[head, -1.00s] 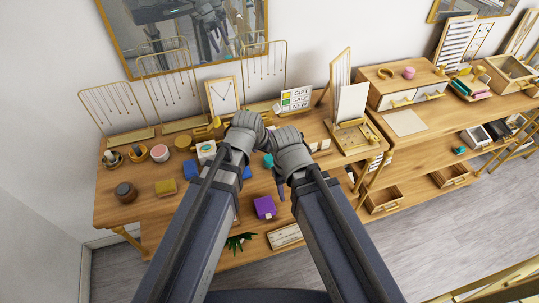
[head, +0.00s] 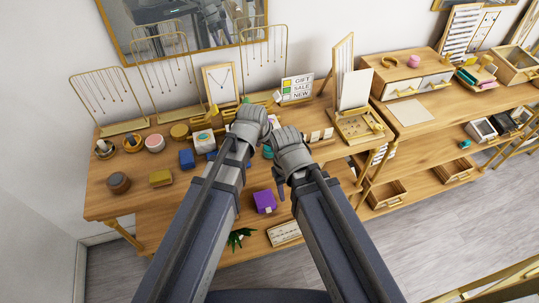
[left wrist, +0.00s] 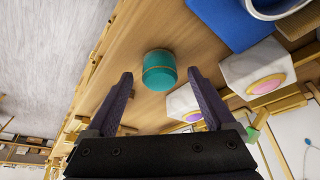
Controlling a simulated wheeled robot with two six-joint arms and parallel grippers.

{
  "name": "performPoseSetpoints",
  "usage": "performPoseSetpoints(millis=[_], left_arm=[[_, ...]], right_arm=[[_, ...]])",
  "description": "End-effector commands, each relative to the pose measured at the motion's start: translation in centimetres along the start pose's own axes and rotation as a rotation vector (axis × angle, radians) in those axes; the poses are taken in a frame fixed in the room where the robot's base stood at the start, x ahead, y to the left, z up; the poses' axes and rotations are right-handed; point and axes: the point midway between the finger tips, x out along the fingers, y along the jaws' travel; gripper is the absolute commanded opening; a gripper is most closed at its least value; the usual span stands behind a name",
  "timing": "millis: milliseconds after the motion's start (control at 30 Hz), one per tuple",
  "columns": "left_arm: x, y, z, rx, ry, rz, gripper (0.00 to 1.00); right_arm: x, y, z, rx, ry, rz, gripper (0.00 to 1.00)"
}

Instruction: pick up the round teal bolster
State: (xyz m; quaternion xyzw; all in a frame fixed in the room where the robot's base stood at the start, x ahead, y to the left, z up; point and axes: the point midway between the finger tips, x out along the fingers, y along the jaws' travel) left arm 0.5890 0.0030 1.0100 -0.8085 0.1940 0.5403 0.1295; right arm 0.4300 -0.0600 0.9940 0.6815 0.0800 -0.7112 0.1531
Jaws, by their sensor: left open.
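The round teal bolster (left wrist: 159,71), with thin gold bands, sits on the wooden table in the left wrist view. My left gripper (left wrist: 160,78) is open, its two dark fingers on either side of the bolster's near end in the picture, with a gap to each. I cannot tell how far the fingers are from it in depth. In the head view a teal bit of the bolster (head: 267,152) shows between my two hands. My left gripper's fingers are mostly hidden there. My right gripper (head: 282,188) is beside it, with one dark finger showing and its opening hidden.
A purple box (head: 264,201) lies lower in the head view. Gold necklace stands (head: 160,75) line the wall. A drawer unit (head: 412,82) is at right.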

Motion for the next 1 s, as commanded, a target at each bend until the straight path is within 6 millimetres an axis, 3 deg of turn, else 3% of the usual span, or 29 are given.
performPoseSetpoints(millis=[33,100,367,1000], left_arm=[[1.19,-0.01,0.12,0.0,0.0,0.0,0.88],[1.59,-0.01,0.09,0.0,0.0,0.0,0.88],[1.46,0.01,0.01,0.0,0.0,0.0,0.88],[1.46,0.01,0.01,0.0,0.0,0.0,0.17]], right_arm=[[1.14,-0.11,-0.07,0.0,0.0,0.0,0.5],[1.5,-0.14,-0.09,0.001,0.0,0.0,0.5],[1.34,-0.13,-0.08,0.001,0.0,0.0,0.5],[1.35,-0.13,-0.08,0.001,0.0,0.0,0.5]])
